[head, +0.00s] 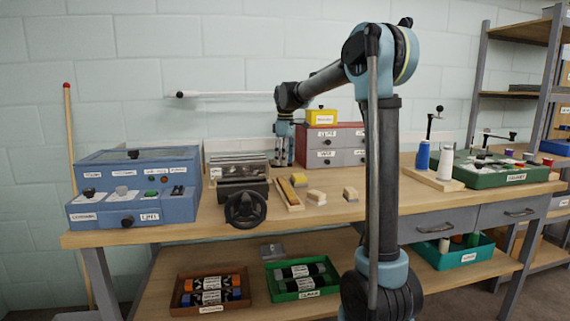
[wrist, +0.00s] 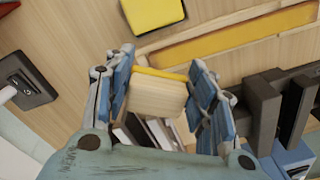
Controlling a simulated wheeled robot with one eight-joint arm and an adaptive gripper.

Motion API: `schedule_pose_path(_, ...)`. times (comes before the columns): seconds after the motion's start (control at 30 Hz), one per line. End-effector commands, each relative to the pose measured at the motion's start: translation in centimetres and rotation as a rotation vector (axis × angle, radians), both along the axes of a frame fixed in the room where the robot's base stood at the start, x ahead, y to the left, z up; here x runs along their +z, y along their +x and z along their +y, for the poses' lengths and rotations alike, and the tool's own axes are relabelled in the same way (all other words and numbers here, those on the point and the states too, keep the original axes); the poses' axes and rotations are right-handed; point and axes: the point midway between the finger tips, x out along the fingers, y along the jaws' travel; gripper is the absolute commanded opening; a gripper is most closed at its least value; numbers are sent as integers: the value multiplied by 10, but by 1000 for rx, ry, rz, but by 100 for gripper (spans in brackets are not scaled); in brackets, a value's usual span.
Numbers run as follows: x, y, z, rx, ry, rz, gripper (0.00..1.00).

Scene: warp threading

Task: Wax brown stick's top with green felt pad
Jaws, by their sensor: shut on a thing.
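My gripper (wrist: 163,98) is shut on a pale wooden block (wrist: 156,96) with a thin yellow strip along its upper edge; no green felt shows on its visible faces. In the head view my gripper (head: 283,158) points down near the back of the bench, between the vise and the red drawers; the held block cannot be made out there. A yellow-brown bar (head: 288,192) lies in a shallow wooden tray in front; it also shows in the wrist view (wrist: 230,36), apart from the block. I cannot tell if it is the brown stick.
A yellow-topped block (head: 299,180) and two tan blocks (head: 316,196) (head: 351,193) sit right of the tray. The vise (head: 243,190) with its dark handwheel stands left. Red drawers (head: 333,147) stand behind, a blue box (head: 135,188) at far left.

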Motion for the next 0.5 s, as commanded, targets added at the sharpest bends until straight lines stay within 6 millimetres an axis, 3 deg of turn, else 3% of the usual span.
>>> schedule_pose_path(0.27,1,0,0,0,0,0,25)
schedule_pose_path(0.5,14,0,0,0,0,0,25)
